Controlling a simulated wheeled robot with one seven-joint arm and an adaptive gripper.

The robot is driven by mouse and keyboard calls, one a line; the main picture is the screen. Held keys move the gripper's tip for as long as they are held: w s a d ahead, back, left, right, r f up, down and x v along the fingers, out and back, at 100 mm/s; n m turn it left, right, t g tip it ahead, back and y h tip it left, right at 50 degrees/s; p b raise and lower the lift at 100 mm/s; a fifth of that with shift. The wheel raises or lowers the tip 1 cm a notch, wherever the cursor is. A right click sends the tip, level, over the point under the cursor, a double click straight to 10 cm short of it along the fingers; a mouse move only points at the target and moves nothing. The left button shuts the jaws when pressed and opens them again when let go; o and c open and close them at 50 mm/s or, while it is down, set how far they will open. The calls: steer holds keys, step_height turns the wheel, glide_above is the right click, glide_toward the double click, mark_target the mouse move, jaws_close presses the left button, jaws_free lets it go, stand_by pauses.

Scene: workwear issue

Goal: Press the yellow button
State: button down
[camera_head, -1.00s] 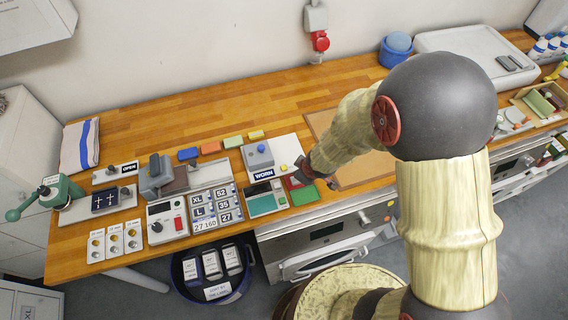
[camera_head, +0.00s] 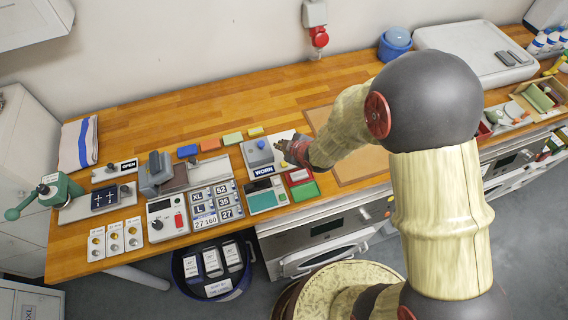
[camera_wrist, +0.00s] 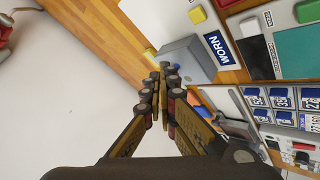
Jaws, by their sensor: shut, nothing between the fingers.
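The yellow button (camera_wrist: 197,14) shows near the top of the wrist view, on a pale plate beside the blue WORN label (camera_wrist: 218,48). My gripper (camera_wrist: 165,75) is shut and empty. Its fingertips appear beside the grey box with the blue knob (camera_wrist: 176,66), apart from the yellow button in that view. In the head view my gripper (camera_head: 281,147) is over the right part of the white plate, just right of the grey box (camera_head: 258,154). The yellow button is hard to make out there, close to the gripper.
A red and green box (camera_head: 303,186) and a teal-topped device (camera_head: 266,197) stand at the front edge. Coloured blocks (camera_head: 210,145) lie behind. Size tiles (camera_head: 216,205) and a device with a red switch (camera_head: 167,217) are to the left.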

steer(key=b, duration=0.5)
glide_above(282, 165)
step_height(282, 165, down, 8)
steer(key=shift+w+d+r, duration=0.1)
steer(key=shift+f+b, duration=0.45)
steer(key=shift+b, duration=0.1)
steer(key=shift+f, duration=0.1)
stand_by(0.7)
steer(key=shift+f+b, duration=0.3)
steer(key=shift+b, duration=0.15)
steer(key=shift+f+b, duration=0.45)
steer(key=shift+b, duration=0.05)
stand_by(0.6)
steer(key=shift+r, duration=0.1)
steer(key=shift+r+p, duration=0.55)
steer(key=shift+r, duration=0.25)
